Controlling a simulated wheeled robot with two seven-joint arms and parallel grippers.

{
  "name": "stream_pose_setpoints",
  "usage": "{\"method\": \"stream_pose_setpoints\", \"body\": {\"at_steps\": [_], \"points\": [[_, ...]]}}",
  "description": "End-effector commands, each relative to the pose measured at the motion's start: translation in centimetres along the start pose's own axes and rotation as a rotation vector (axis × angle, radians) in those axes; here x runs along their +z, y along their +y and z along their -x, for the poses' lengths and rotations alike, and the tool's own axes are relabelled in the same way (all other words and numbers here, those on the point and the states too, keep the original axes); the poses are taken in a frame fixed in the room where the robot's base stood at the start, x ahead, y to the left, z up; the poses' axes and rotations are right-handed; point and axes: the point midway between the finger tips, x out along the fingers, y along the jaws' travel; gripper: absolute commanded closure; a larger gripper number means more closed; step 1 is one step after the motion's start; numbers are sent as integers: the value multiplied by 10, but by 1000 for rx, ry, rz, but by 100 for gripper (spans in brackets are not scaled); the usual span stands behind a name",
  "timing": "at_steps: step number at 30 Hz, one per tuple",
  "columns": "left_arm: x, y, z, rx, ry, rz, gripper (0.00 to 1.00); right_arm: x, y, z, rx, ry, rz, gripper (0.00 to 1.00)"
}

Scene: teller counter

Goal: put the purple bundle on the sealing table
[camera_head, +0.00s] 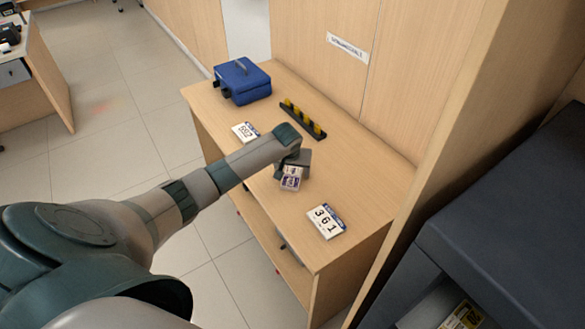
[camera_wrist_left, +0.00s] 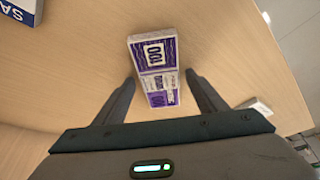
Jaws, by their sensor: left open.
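The purple bundle (camera_head: 290,180), a banded stack of white and purple notes marked 100, lies on the wooden table (camera_head: 350,180). It also shows in the left wrist view (camera_wrist_left: 154,68), where its near end lies between the two fingers. My left gripper (camera_head: 291,172) is low over the table at the bundle. In the left wrist view its fingers (camera_wrist_left: 158,88) are apart on either side of the bundle, with a gap showing on both sides. The gripper partly hides the bundle in the head view. My right gripper is not in view.
A blue box (camera_head: 242,81) and a black rack with yellow items (camera_head: 303,117) stand at the back. A wooden panel borders the table.

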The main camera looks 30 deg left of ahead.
Motion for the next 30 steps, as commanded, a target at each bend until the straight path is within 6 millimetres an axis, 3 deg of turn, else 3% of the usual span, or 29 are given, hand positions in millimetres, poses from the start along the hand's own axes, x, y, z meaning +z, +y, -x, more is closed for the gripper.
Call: {"method": "stream_pose_setpoints", "body": {"at_steps": [11,24,30], "points": [[-2,0,22,1,2,0,35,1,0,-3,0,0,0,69],[-2,0,92,1,3,-1,35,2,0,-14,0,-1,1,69],[-2,0,116,1,1,0,35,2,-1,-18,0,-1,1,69]]}}
